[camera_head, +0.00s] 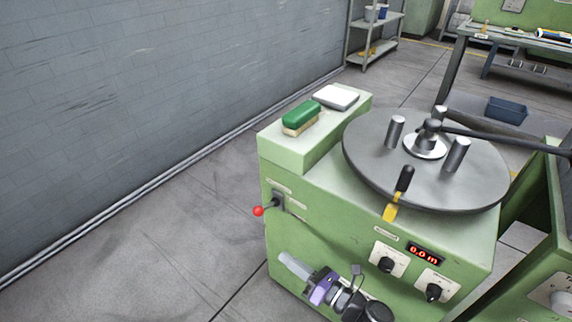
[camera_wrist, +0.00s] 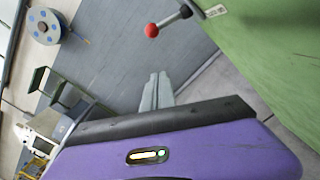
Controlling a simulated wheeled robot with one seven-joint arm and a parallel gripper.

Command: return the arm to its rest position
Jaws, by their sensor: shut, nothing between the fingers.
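My gripper (camera_head: 295,265) is low in the head view, in front of the green machine (camera_head: 345,235). Its purple body and grey fingers point up and to the left. In the wrist view my gripper (camera_wrist: 156,92) has its two fingers pressed together with nothing between them. A red-knobbed lever (camera_head: 258,211) sticks out from the machine's left front side, above the fingers and apart from them. The same red knob (camera_wrist: 151,30) shows near the top of the wrist view.
A round grey turntable (camera_head: 370,165) with upright pegs tops the machine. A green brush (camera_head: 301,115) and a white pad (camera_head: 336,97) lie on the ledge. Open floor (camera_head: 150,240) lies left, up to the grey wall.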

